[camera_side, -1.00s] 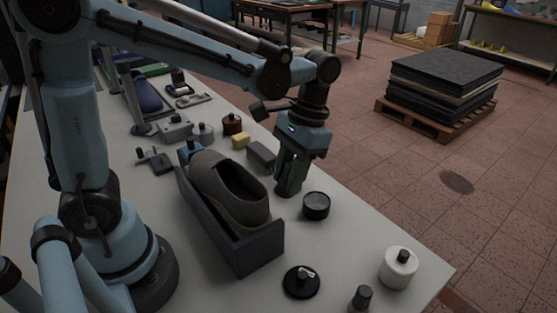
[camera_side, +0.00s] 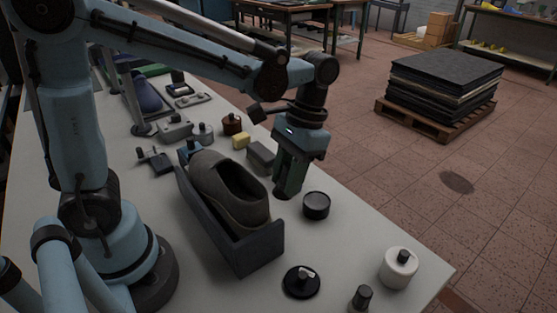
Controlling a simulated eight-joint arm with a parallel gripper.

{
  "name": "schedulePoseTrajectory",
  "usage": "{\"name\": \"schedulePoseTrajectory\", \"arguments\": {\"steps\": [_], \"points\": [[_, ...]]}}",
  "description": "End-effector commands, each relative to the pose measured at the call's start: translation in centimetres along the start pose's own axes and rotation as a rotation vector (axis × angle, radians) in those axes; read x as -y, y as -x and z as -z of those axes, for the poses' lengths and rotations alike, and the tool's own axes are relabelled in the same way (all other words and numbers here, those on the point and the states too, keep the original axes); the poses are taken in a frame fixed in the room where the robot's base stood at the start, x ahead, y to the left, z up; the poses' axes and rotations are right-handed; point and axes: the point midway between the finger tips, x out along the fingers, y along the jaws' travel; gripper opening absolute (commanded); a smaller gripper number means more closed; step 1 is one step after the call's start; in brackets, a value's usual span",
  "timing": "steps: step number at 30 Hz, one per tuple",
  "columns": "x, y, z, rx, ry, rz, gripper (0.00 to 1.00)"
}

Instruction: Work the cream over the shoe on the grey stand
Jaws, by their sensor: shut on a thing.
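The brown-grey shoe (camera_side: 225,190) sits on the dark grey stand (camera_side: 262,250), a long trough-like holder, with its opening facing up and to the right. My gripper (camera_side: 288,178) points down to the right of the shoe, apart from it, over the table's right side. It is shut on a small dark thing (camera_side: 282,194) whose rounded end shows below the fingers. The rest of that thing is hidden, and I cannot tell whether it touches the table. A round black tin (camera_side: 316,206) stands just right of the gripper. I cannot make out any cream.
In front are a black disc with a small knob (camera_side: 301,282), a white jar (camera_side: 398,268) and a small dark bottle (camera_side: 362,297). The table's front middle is clear.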

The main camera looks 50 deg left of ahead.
Motion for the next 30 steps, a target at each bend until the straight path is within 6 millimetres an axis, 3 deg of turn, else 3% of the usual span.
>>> {"name": "schedulePoseTrajectory", "arguments": {"steps": [30], "points": [[-0.1, -0.5, -1.6, 0.000, 0.000, 0.000, 0.01]]}}
